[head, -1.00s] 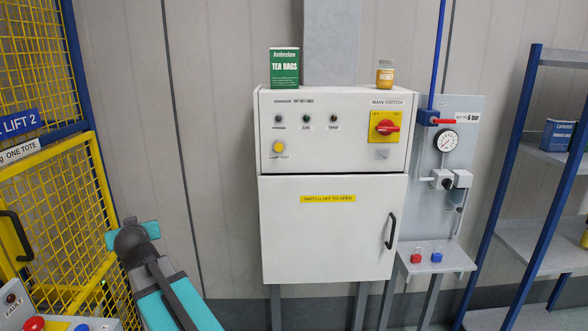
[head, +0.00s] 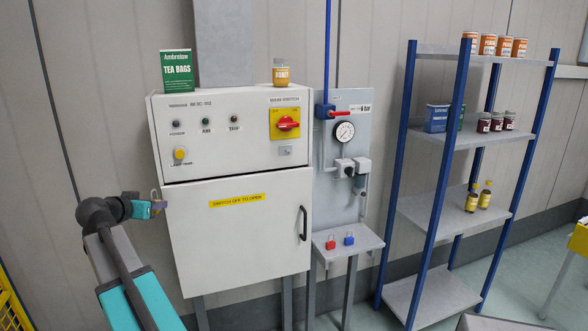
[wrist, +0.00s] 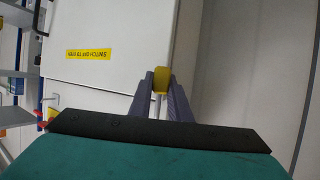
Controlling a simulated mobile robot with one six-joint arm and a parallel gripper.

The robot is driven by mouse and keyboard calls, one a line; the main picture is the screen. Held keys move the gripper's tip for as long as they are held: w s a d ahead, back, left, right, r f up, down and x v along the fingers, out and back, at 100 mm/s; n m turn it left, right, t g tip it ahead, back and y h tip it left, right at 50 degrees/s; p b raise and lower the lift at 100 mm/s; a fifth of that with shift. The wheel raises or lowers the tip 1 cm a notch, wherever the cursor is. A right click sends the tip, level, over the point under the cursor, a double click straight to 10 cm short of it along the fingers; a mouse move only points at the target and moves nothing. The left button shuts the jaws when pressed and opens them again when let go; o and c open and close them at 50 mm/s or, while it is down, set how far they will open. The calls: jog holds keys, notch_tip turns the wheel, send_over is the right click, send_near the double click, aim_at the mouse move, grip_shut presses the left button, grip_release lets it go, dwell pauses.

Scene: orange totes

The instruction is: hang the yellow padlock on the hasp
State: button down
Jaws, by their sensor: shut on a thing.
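My gripper (head: 157,206) is at the left edge of the white cabinet (head: 240,240) in the head view. In the wrist view the two grey fingers of my gripper (wrist: 161,90) are shut on the yellow padlock (wrist: 161,78). The yellow body shows between the fingertips, and a pale thin part, perhaps the shackle, shows below it.
A red padlock (head: 330,243) and a blue padlock (head: 349,239) are on a small grey shelf (head: 365,243) right of the cabinet. A tea box (head: 176,70) and a honey jar (head: 281,72) stand on top. Blue-posted shelving (head: 410,160) is at the right.

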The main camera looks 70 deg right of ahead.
jog(key=s+d+r+m+g, duration=0.1)
jog(key=s+d, duration=0.1)
jog(key=s+d+r+m+g, duration=0.1)
jog(key=s+d, duration=0.2)
jog(key=s+d+r+m+g, duration=0.1)
jog(key=s+d+g, duration=0.1)
jog(key=shift+s+d+r+m, duration=0.1)
jog(key=shift+s+d+m, duration=0.1)
jog(key=shift+s+m, duration=0.15)
jog(key=s+d+g, duration=0.1)
jog(key=s+d, duration=0.1)
jog(key=s, duration=0.1)
jog(key=s+d+r+m, duration=0.1)
jog(key=s+d, duration=0.2)
jog(key=s, duration=0.1)
jog(key=s+d+r+m+g, duration=0.1)
jog(key=s+d, duration=0.2)
jog(key=shift+s+d+g+y+b, duration=0.2)
jog(key=shift+s+g+y+b, duration=0.1)
jog(key=shift+s, duration=0.05)
jog(key=s+d+r+m+g+y, duration=0.1)
jog(key=s+d, duration=0.3)
jog(key=s, duration=0.5)
jog(key=s+d+r+m+g+y, duration=0.1)
jog(key=s+d, duration=0.4)
jog(key=s, duration=0.5)
jog(key=shift+r+m+g, duration=0.55)
jog(key=shift+m+g, duration=0.3)
jog(key=shift+g, duration=0.05)
jog(key=shift+d, duration=0.15)
